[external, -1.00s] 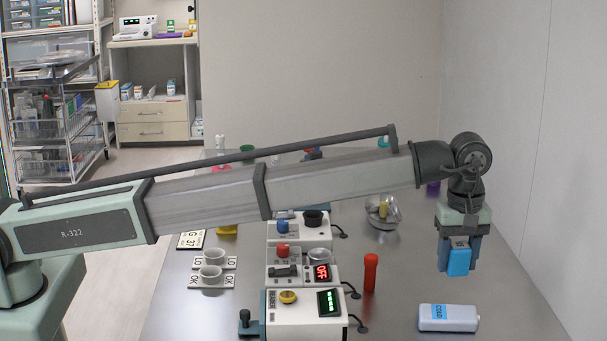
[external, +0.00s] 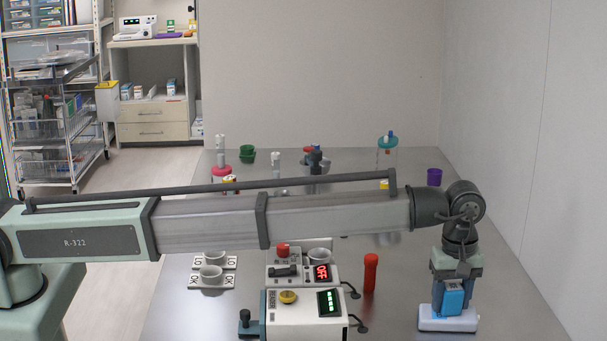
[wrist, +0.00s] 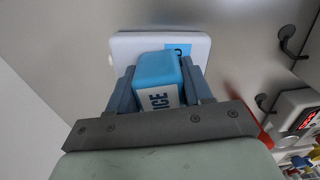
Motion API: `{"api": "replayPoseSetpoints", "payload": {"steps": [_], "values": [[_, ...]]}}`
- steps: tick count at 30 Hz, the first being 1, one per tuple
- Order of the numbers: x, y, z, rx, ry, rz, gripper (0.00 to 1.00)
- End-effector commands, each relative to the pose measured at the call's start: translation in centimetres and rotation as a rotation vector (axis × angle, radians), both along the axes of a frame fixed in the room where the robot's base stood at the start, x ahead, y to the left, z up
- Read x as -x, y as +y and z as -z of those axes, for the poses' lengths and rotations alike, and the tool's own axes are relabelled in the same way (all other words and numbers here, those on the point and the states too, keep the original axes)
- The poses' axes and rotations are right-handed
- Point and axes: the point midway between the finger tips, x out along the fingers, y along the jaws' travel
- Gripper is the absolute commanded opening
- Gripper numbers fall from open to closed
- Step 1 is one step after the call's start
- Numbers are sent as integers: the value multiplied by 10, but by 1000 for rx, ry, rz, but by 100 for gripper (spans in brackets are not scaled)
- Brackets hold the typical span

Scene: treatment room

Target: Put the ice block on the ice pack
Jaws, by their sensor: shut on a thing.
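The ice block (external: 453,299) is a small blue block with a white label; in the wrist view (wrist: 158,75) the label reads "ICE". My gripper (external: 452,303) is shut on it, with one finger on each side. The ice pack (external: 430,324) is a white, flat pack lying on the table at the front right. It also shows in the wrist view (wrist: 125,46), behind the block, with part of its blue label covered. The block is over the pack, at or very near its top; I cannot tell whether they touch.
A red cylinder (external: 370,273) stands left of the pack. Devices with a red "OFF" display (external: 321,273) and a green display (external: 329,302) stand further left, with a black cable end near the cylinder. The metal table is bare around the pack.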

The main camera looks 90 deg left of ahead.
Motion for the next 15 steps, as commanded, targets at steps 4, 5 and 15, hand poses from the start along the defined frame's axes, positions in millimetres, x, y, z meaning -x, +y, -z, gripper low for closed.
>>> {"api": "replayPoseSetpoints", "payload": {"steps": [4,5,15], "values": [[0,0,2,0,0,0,18],[0,0,3,0,0,0,18],[0,0,3,0,0,0,75]]}}
